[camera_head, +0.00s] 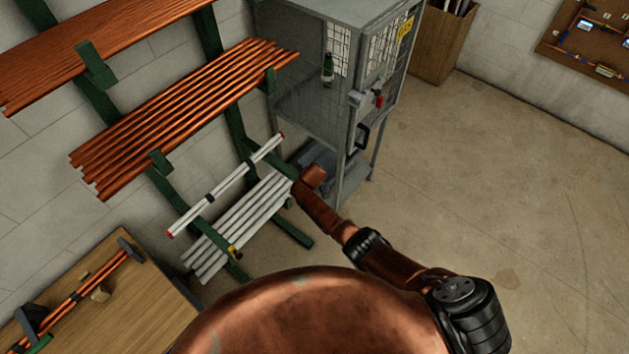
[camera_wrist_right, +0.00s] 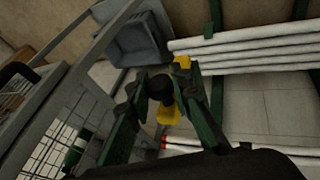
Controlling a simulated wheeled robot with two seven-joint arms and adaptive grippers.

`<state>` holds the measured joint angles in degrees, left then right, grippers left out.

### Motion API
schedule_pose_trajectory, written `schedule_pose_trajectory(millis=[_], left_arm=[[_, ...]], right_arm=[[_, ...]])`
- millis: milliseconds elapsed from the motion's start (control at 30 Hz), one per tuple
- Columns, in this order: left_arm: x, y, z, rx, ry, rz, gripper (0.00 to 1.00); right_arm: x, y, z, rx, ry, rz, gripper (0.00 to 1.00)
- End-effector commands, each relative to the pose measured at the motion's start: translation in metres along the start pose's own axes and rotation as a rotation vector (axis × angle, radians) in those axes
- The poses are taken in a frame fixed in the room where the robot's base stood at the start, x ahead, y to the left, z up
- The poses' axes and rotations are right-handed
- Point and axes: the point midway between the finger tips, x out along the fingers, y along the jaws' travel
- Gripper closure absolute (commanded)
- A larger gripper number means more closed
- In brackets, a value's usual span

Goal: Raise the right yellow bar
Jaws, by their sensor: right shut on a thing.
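The right yellow bar (camera_wrist_right: 168,114) shows in the right wrist view between the fingers of my right gripper (camera_wrist_right: 166,92), beside a round black part. The gripper is shut on it. A second bit of yellow (camera_wrist_right: 181,62) shows just beyond, near the white pipes. In the head view my right gripper (camera_head: 302,182) is at the right end of the lower rack and hides this bar. My left gripper is not in view.
White pipes (camera_head: 240,222) lie on the lower green rack, with a red-tipped pipe (camera_head: 225,186) above. Copper pipes (camera_head: 185,112) fill the shelf higher up. A grey mesh cabinet (camera_head: 372,100) stands right behind the gripper. A wooden bench (camera_head: 125,310) is at lower left. The floor at right is clear.

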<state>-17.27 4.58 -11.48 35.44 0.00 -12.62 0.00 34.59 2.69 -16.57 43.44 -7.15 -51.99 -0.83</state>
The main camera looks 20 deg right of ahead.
Motion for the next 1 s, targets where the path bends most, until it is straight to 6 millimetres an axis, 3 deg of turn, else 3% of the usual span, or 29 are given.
schedule_pose_trajectory(millis=[33, 67, 300, 700, 1000], left_arm=[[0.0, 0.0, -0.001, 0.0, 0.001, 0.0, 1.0], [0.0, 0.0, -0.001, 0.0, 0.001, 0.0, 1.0], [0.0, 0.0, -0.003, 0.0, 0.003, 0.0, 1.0], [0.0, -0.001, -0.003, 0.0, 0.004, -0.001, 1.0], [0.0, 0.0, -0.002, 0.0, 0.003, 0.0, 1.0]], right_arm=[[-0.004, 0.004, -0.011, -0.002, 0.019, 0.007, 1.0], [-0.004, 0.004, -0.011, -0.002, 0.02, 0.008, 0.79], [-0.003, 0.003, -0.006, -0.001, 0.012, 0.005, 0.63], [-0.006, 0.001, -0.003, 0.0, 0.006, 0.002, 0.63], [-0.041, 0.0, -0.003, 0.001, 0.009, 0.001, 0.63]])
